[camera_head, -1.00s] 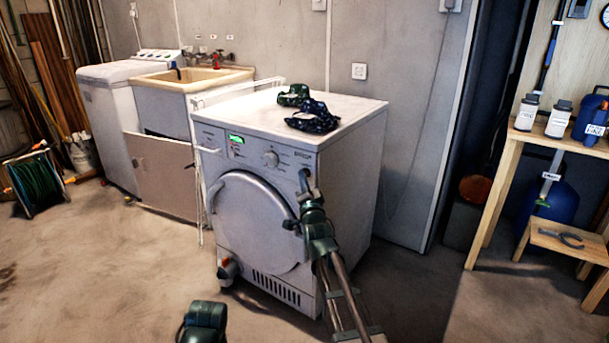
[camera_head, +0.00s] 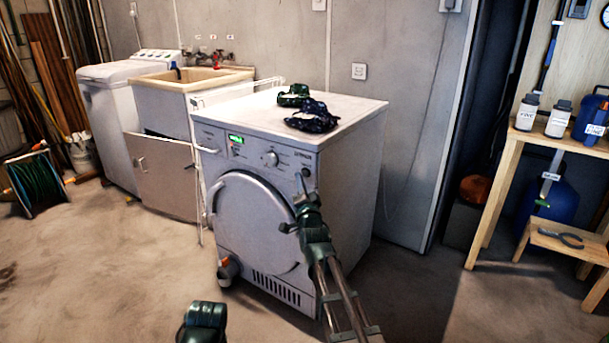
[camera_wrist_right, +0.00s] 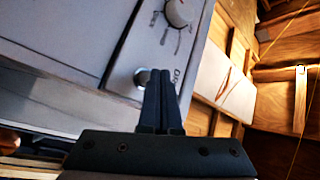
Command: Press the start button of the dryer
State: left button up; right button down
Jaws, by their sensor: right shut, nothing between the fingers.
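The white dryer (camera_head: 345,170) stands in the middle of the head view, with a green-lit display (camera_head: 236,139) and a round knob (camera_head: 271,159) on its panel. My right gripper (camera_head: 301,178) is in front of the panel's right end, its fingers shut and empty. In the right wrist view the shut fingertips (camera_wrist_right: 160,74) are just beside a round pale button (camera_wrist_right: 142,77), partly overlapping its edge. I cannot tell whether they touch it. The knob (camera_wrist_right: 180,12) shows above. My left gripper's fingers are not visible; only a dark green part of my arm shows at the bottom.
Two dark patterned cloth items (camera_head: 312,118) lie on the dryer top. A drying rack stands at its left, beside a sink cabinet (camera_head: 165,170). A wooden workbench (camera_head: 508,165) is at the right. The floor in front is mostly clear.

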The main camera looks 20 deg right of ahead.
jog(key=s+a, duration=0.1)
jog(key=a, duration=0.1)
jog(key=s+a, duration=0.2)
dwell(0.3)
dwell(0.5)
